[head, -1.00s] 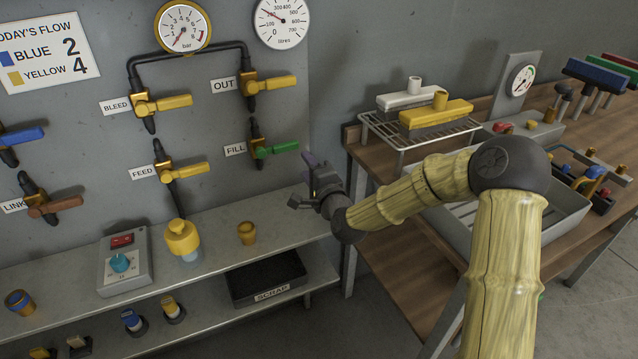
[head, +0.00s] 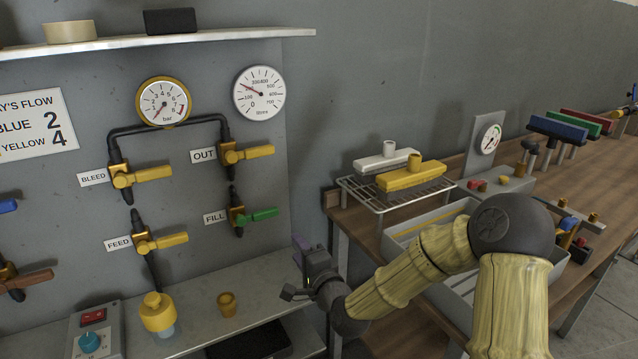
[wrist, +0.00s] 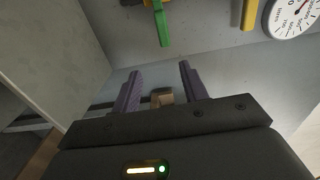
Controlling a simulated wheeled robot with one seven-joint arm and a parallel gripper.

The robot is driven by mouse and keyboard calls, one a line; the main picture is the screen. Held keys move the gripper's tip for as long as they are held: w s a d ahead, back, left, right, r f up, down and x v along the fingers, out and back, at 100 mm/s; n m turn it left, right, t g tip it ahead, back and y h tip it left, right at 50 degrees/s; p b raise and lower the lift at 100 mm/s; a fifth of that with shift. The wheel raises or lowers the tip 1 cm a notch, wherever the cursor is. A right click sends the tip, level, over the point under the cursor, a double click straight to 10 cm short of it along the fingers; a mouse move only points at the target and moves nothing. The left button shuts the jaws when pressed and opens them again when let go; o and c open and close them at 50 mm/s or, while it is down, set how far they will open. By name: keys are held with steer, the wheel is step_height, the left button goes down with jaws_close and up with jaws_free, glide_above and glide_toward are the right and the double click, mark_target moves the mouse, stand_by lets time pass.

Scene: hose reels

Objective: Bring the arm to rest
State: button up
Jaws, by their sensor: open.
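My gripper (head: 297,270) is at the right end of the grey shelf (head: 262,278), in front of the wall panel. In the wrist view my gripper (wrist: 160,85) has its two purple fingers spread apart, with nothing held between them. A small brass cup (wrist: 162,97) shows beyond the fingers in that view. The brass cup (head: 227,304) stands on the shelf, left of my gripper and apart from it. My arm bends at a dark elbow at the right of the head view.
The green FILL valve handle (head: 260,215) is on the panel, above and left of my gripper. A wire rack (head: 352,190) with white and yellow blocks stands on the wooden bench to the right. A yellow-capped bottle (head: 158,312) stands on the shelf.

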steer(key=s+d+f+n+g+h, duration=0.5)
steer(key=s+d+f+n+g, duration=0.15)
steer(key=d+f+n, duration=0.2)
steer(key=s+d+r+n+g+h, duration=0.2)
steer(key=s+d+n+g+h, duration=0.3)
steer(key=s+d, duration=1.05)
step_height(320, 180, up, 21)
steer(key=s+a+m+p, duration=0.1)
steer(key=m+p, duration=0.1)
steer(key=p, duration=1.9)
steer(key=shift+s+a+g+y, duration=0.2)
steer(key=shift+g+y, duration=0.1)
steer(key=shift+g, duration=0.15)
steer(key=shift+c, duration=0.8)
steer(key=shift+w+d, duration=0.1)
